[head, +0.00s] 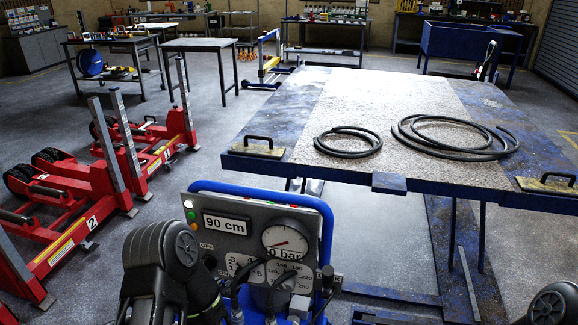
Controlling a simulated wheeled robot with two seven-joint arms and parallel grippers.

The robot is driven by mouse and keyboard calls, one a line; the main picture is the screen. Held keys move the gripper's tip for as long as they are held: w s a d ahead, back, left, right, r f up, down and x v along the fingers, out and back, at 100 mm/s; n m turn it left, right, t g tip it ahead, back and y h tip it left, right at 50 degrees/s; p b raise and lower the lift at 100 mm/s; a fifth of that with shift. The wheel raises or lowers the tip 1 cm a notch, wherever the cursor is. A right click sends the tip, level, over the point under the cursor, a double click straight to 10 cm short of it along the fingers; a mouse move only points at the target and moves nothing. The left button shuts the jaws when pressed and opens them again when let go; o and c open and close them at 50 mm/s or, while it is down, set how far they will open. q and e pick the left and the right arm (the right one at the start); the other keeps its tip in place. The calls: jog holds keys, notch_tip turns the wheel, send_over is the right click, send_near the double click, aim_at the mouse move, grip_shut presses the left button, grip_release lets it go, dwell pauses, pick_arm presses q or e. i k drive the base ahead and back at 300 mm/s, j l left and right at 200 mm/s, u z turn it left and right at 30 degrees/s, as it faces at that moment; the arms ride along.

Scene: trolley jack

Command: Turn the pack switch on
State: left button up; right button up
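A grey control panel (225,262) in a blue tubular frame (322,222) stands at the bottom centre of the head view. It bears a display reading "90 cm" (227,224), a round pressure gauge (286,241) marked bar, a dial with labels (243,266), and small lamps (190,209) at its upper left. A dark round knob (209,262) under an "OFF" label is close beside my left arm; I cannot tell whether it is the pack switch. My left arm covers the panel's lower left. Neither gripper shows; only part of my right arm shows at the bottom right.
A blue lift table (385,80) with coiled hoses (348,141) stands behind the panel on the right. Red wheeled lifting columns (112,178) stand on the left. Workbenches line the back. Some grey floor (215,135) is clear between the columns and table.

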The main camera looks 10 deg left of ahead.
aim_at(208, 261)
jog(key=l+u, duration=0.1)
jog(key=u, duration=1.05)
